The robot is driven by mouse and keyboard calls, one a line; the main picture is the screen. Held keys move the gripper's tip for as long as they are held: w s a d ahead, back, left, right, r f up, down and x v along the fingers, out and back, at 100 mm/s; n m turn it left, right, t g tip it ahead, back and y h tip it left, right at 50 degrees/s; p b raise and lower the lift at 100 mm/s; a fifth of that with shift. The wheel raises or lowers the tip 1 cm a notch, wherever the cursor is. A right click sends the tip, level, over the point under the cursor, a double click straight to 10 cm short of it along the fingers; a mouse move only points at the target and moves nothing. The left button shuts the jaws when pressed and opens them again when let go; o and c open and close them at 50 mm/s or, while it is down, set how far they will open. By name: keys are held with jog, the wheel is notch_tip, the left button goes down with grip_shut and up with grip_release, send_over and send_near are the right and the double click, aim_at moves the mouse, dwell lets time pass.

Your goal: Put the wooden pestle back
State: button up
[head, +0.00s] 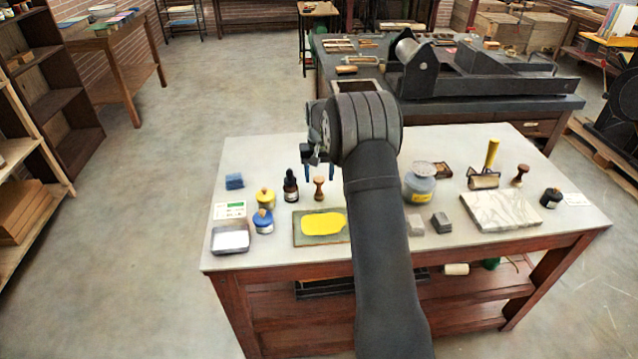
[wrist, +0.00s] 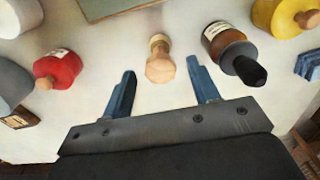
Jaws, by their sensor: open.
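A small waisted wooden piece, which looks like the wooden pestle (head: 319,188), stands upright on the pale tabletop, right of the dark dropper bottle. In the wrist view the pestle (wrist: 160,66) is centred beyond the gap between my fingers. My gripper (head: 322,176) is open and empty, its blue fingers pointing down near the pestle. In the wrist view my gripper (wrist: 161,80) has a finger on either side of the gap, apart from the pestle. A second, darker wooden piece (head: 522,174) of similar shape stands at the table's right.
The dropper bottle (wrist: 230,50) and a red jar (wrist: 57,68) flank the pestle. A slab with yellow ink (head: 298,236) lies in front. Yellow jar (head: 266,199), blue jar (head: 263,222) and tin (head: 230,238) stand left. A glass jar (head: 420,187) and marble slab (head: 500,209) are right.

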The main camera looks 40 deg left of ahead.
notch_tip(320, 180, up, 8)
jog(key=shift+f, duration=0.1)
dwell(0.6)
jog(key=shift+f, duration=4)
